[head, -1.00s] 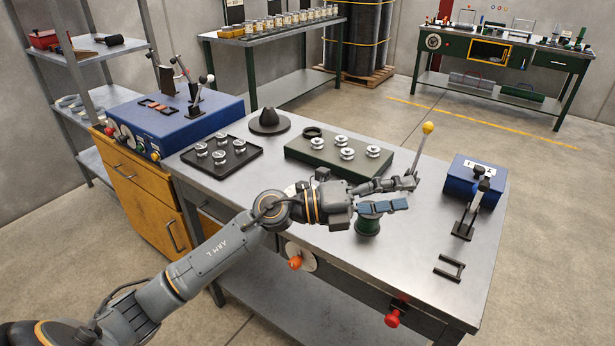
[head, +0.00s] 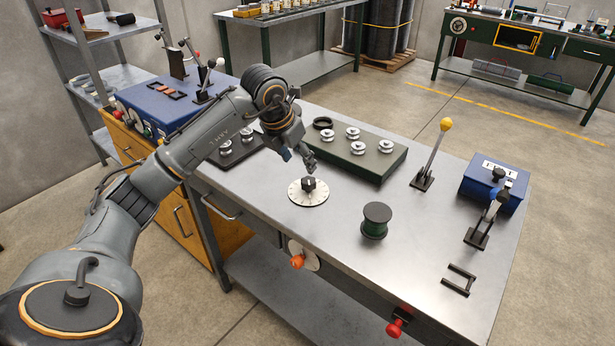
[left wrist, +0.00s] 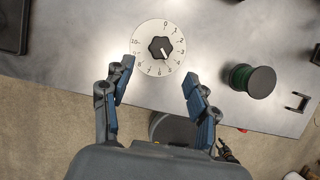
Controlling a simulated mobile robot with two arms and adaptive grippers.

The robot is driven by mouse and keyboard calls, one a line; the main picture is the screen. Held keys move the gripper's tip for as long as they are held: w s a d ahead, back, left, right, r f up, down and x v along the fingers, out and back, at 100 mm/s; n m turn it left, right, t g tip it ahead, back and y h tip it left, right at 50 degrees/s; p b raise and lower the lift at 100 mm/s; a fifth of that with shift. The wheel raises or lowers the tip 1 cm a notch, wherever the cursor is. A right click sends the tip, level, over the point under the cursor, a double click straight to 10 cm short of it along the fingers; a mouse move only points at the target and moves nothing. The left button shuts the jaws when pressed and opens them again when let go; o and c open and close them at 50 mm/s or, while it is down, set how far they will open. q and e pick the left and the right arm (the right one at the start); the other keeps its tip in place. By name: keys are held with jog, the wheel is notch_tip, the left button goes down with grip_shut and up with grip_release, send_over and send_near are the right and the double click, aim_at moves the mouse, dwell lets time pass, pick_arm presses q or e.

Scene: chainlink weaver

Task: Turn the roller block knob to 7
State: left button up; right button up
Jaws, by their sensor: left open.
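A black knob (head: 308,185) sits at the centre of a round white numbered dial (head: 296,198) on the metal bench. In the left wrist view the knob (left wrist: 160,48) shows a white mark pointing toward the lower right, roughly around 4 or 5; the exact reading is unclear. The dial (left wrist: 148,30) has 0 at the top and numbers running clockwise. My left gripper (head: 300,160) is open and empty, just above and behind the knob in the head view. In the left wrist view its fingers (left wrist: 158,72) are spread to either side, below the knob in the picture.
A green block (head: 385,160) with several silver rollers lies behind the dial. A green spool (head: 375,220) stands to the right, with a yellow-tipped lever (head: 435,150) and a blue box (head: 490,182) beyond. A dark tray (head: 240,150) is left. Bench around the dial is clear.

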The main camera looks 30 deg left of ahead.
aim_at(308, 181)
pick_arm(q)
jog(key=p+x, duration=0.1)
jog(key=x, duration=0.8)
jog(key=shift+f, duration=0.15)
jog(key=c, duration=1.2)
